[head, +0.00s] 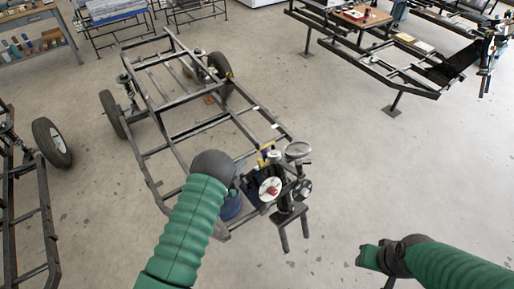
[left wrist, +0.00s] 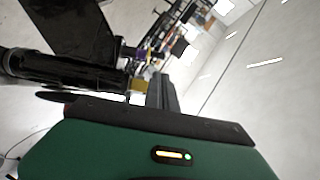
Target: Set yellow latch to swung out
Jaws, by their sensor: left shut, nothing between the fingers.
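The yellow latch (head: 267,153) is a small yellow piece at the near end of the dark metal frame (head: 190,128), beside a cluster of dark suspension parts. A small yellow piece (left wrist: 138,85) also shows in the left wrist view, close to dark metal parts. Its exact angle is too small to tell. My left gripper (head: 238,183) is at the near end of the frame, left of and below the latch, mostly hidden behind my dark wrist. It is shut and empty; I cannot tell whether it touches anything. My right gripper (head: 371,257) is low on the right, away from the frame.
A round-topped part (head: 298,150) and a disc with a red centre (head: 270,188) crowd the space right of my left gripper. A blue cylinder (head: 231,207) is below it. Wheels and other frames stand farther off. The floor on the right is open.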

